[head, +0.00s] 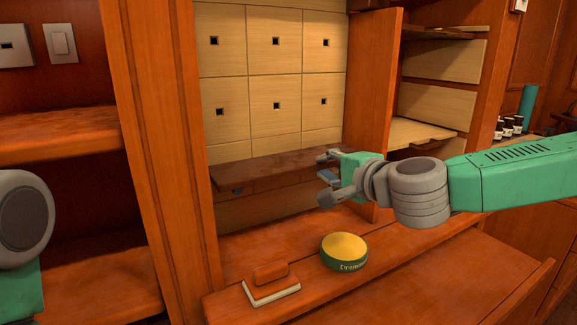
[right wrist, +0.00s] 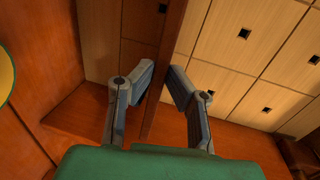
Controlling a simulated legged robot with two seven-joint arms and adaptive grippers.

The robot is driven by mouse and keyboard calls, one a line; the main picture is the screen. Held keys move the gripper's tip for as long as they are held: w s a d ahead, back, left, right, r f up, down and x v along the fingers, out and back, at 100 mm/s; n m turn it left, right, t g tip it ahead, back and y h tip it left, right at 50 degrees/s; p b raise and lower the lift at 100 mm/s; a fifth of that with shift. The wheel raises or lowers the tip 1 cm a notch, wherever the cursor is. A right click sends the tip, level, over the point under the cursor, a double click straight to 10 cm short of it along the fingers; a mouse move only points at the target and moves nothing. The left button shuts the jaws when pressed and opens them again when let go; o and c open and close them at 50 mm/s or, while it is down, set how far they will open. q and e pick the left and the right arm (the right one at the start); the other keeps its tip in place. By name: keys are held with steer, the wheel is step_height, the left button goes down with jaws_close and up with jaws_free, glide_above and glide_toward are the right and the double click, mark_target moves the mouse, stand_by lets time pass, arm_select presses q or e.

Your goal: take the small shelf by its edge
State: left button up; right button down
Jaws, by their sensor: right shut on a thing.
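The small shelf (head: 250,171) is a thin dark-brown board. It lies level across the cabinet niche, below the rows of light drawers. My right gripper (head: 327,178) reaches in from the right and is shut on the shelf's front edge near its right end. In the right wrist view the shelf (right wrist: 173,38) shows edge-on as a narrow brown strip, with the two fingers of my right gripper (right wrist: 160,88) on either side of it. At the left of the head view only a grey and green part of my left arm shows; its gripper is out of view.
Light drawers (head: 276,62) with square black holes stand behind and above the shelf. On the ledge below are a yellow-topped green tin (head: 344,250) and a brown-and-white block (head: 271,284). An upright wooden panel (head: 372,90) stands just right of the niche, close behind my right gripper.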

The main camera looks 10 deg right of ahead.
steer(key=f+b+v, duration=0.2)
steer(key=b+v, duration=0.7)
steer(key=v, duration=0.4)
steer(key=shift+s+d+f+b, duration=0.15)
steer(key=shift+s+f+b, duration=0.15)
steer(key=shift+s+f, duration=0.05)
stand_by(1.1)
